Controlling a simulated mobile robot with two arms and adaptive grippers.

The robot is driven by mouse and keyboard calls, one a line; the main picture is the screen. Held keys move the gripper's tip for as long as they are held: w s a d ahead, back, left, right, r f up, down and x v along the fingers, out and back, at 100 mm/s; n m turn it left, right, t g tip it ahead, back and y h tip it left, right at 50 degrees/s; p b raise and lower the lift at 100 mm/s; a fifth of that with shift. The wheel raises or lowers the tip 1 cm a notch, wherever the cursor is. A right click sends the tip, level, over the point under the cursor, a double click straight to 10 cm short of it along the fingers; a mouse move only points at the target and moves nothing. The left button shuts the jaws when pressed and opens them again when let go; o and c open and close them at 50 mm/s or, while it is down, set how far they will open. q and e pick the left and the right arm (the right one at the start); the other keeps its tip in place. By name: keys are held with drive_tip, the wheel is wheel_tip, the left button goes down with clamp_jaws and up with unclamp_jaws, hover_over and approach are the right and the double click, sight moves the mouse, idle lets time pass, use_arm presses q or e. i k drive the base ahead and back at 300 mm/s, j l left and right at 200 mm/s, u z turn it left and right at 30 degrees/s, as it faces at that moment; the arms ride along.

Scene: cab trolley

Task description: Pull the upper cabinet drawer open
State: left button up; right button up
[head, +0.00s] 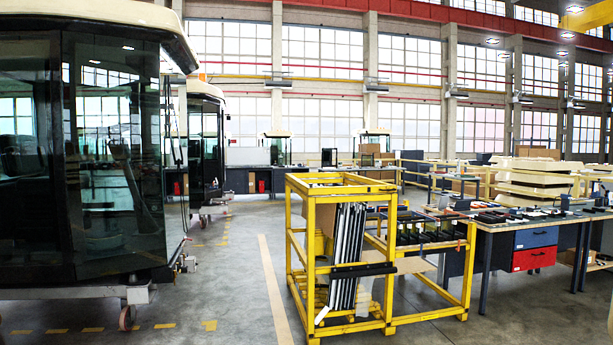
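A small cabinet hangs under the workbench (500,226) at the right of the head view. Its upper drawer (536,238) has a blue front and its lower drawer (534,259) has a red front. Both fronts look flush, with the upper drawer appearing closed. The handles are too small to make out clearly. The cabinet is some distance from me, beyond the yellow trolley. Neither of my grippers is in view.
A yellow trolley (345,184) holding dark and white panels stands in the middle, left of the workbench. A large glazed cab (110,150) on wheels fills the left. Grey floor (235,290) is clear between them. Tools and parts lie on the workbench top.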

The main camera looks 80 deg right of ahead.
sight(278, 172)
drive_tip(key=z, duration=2.6)
drive_tip(key=i+u, duration=0.15)
drive_tip(key=i, duration=3.1)
drive_tip(key=i+u, duration=0.15)
drive_tip(key=i, duration=0.95)
drive_tip(key=i+l+u, duration=0.2)
drive_tip(key=i, duration=0.9)
drive_tip(key=i+z, duration=0.1)
drive_tip(key=i, duration=0.65)
drive_tip(key=i+z, duration=0.1)
drive_tip(key=i, duration=0.65)
drive_tip(key=i+j+z, duration=0.15)
drive_tip(key=i, duration=2.05)
drive_tip(key=i+z, duration=0.1)
drive_tip(key=i, duration=1.4)
drive_tip(key=i+j, duration=0.15)
drive_tip(key=i, duration=1.3)
